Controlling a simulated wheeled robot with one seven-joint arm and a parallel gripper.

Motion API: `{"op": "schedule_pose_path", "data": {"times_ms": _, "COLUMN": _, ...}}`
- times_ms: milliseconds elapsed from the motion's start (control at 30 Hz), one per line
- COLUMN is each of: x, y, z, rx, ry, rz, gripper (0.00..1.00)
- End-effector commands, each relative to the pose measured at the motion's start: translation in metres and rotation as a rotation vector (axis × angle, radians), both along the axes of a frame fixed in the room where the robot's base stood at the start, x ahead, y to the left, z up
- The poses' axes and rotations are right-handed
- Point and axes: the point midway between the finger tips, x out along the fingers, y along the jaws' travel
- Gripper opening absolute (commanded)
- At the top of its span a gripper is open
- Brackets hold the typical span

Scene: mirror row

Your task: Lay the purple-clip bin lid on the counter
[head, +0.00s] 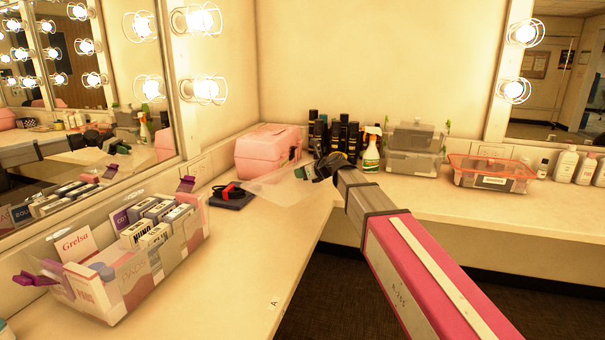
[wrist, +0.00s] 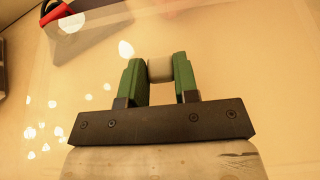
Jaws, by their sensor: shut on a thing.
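The clear lid (head: 283,192) is a thin see-through sheet over the counter (head: 235,262), near the corner. My gripper (head: 305,172) is shut on the lid's pale knob. In the wrist view the green fingers of my gripper (wrist: 160,72) press on both sides of that knob, and the clear lid (wrist: 95,120) spreads beneath with bright reflections. I cannot tell whether the lid touches the counter. The clear bin with purple clips (head: 158,277) stands open at the left, full of boxes, its clips swung outward.
A pink case (head: 265,152) stands behind the lid. A dark flat item with a red-handled thing (head: 230,195) lies left of it. Dark bottles, a spray bottle (head: 371,152) and lidded bins (head: 415,150) line the back. Front counter is mostly bare.

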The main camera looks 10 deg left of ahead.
Motion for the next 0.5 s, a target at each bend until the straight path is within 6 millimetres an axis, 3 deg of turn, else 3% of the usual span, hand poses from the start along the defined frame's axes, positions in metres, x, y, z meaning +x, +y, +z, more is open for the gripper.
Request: {"op": "schedule_pose_path", "data": {"times_ms": 500, "x": -0.0001, "y": 0.0001, "z": -0.0072, "rx": 0.0, "ry": 0.0, "rz": 0.0, "gripper": 0.01}}
